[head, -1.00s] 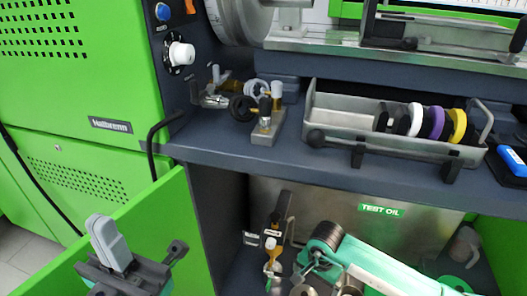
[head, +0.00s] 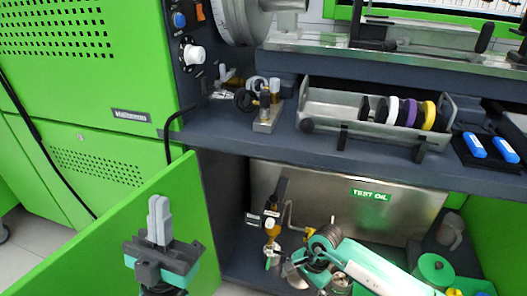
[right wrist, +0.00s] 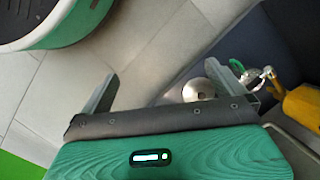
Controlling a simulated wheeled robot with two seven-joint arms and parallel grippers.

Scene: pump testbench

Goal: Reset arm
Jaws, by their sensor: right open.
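My left gripper (head: 158,220) is in the lower left of the head view, in front of the open green door. Its two grey fingers point up, lie together, and hold nothing. My right arm (head: 375,268) reaches into the lower compartment from the lower right; its fingers cannot be made out there. In the right wrist view my right gripper (right wrist: 170,85) has its fingers wide apart, with nothing between them. Beyond it are a grey tiled floor, a round metal part (right wrist: 198,89) and a yellow object (right wrist: 302,106).
The green door (head: 95,240) stands open beside my left gripper. Above my right arm, the dark shelf (head: 225,143) carries brass fittings (head: 268,105) and a metal tray (head: 385,138) with coloured rings. A TEST OIL tank (head: 320,185) fills the compartment's back.

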